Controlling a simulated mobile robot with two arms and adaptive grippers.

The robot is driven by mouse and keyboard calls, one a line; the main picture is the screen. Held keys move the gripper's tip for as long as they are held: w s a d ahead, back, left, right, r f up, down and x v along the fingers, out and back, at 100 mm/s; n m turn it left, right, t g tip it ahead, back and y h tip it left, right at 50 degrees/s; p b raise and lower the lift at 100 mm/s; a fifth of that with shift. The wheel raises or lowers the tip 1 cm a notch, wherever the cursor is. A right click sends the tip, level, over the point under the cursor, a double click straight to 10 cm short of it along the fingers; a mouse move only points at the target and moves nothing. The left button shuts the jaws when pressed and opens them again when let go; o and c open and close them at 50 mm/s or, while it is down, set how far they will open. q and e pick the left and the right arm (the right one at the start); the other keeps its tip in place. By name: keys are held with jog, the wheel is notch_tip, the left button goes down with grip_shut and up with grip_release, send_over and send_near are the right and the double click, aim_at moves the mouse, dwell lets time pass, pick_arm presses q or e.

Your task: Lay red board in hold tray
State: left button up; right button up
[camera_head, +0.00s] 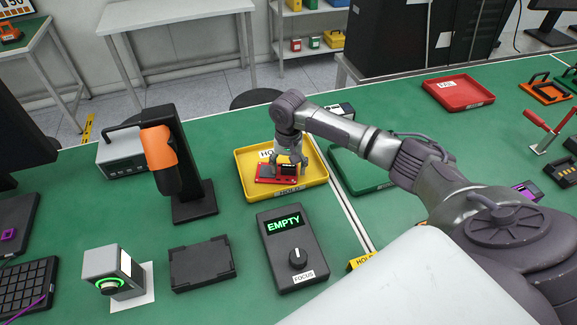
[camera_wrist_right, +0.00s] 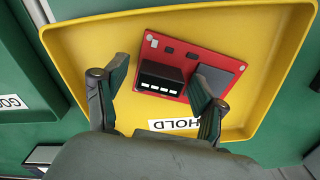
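The red board (camera_head: 263,179) lies in the yellow hold tray (camera_head: 247,192) and looks flat on its floor. In the right wrist view the board (camera_wrist_right: 181,40) carries black parts and lies inside the tray walls (camera_wrist_right: 288,60). My right gripper (camera_head: 289,163) is over the board, pointing down. In the wrist view its fingers (camera_wrist_right: 160,76) are spread wide on either side of a black block on the board, with nothing visibly clamped. The right finger covers part of the board's edge. Whether the fingertips touch the board I cannot tell. My left gripper is out of view.
A green tray (camera_head: 352,178) stands right of the hold tray, partly behind my right arm. A red tray (camera_head: 457,92) is farther back.

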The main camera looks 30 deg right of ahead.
notch_tip(320, 180, up, 12)
jog(key=b, duration=0.1)
jog(key=shift+r+b, duration=0.2)
jog(key=shift+b, duration=0.1)
jog(key=shift+s+f, duration=0.1)
dwell(0.6)
